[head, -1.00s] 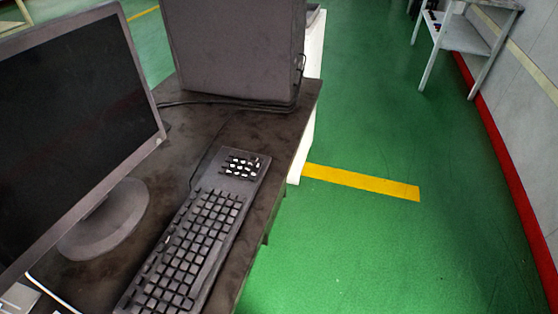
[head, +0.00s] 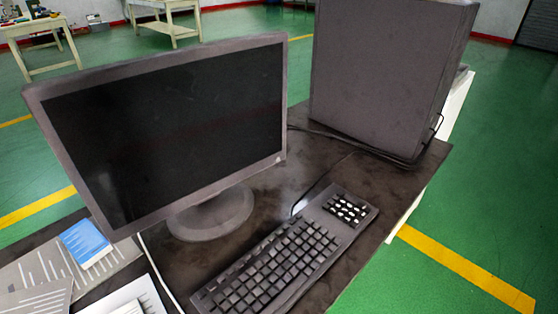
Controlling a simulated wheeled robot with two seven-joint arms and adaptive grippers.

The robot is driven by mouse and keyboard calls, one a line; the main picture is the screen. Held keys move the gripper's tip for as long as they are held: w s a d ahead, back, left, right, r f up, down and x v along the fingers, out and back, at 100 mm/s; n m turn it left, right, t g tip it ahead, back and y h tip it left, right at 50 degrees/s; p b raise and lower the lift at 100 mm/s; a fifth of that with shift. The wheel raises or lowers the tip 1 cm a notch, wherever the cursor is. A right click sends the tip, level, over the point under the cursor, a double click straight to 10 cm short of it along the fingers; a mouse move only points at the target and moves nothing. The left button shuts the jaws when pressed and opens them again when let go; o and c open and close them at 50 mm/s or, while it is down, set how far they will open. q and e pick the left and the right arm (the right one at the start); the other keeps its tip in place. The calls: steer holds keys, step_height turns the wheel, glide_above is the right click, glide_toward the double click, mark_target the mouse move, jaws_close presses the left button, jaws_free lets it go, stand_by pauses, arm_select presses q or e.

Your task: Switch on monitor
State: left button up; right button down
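The monitor (head: 170,130) stands on the dark desk in the head view, left of centre, on a round grey foot (head: 212,214). Its screen is black. A small light round mark, perhaps a button (head: 278,159), shows at the lower right corner of its frame. Neither of my grippers is in the picture.
A black keyboard (head: 285,255) lies in front of the monitor. A grey computer case (head: 385,75) stands at the desk's (head: 270,183) back right. Papers (head: 60,265) and a blue card (head: 84,242) lie at the left. Green floor (head: 480,180) is open at the right.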

arm_select(q)
jaws_close()
stand_by(0.3)
stand_by(1.2)
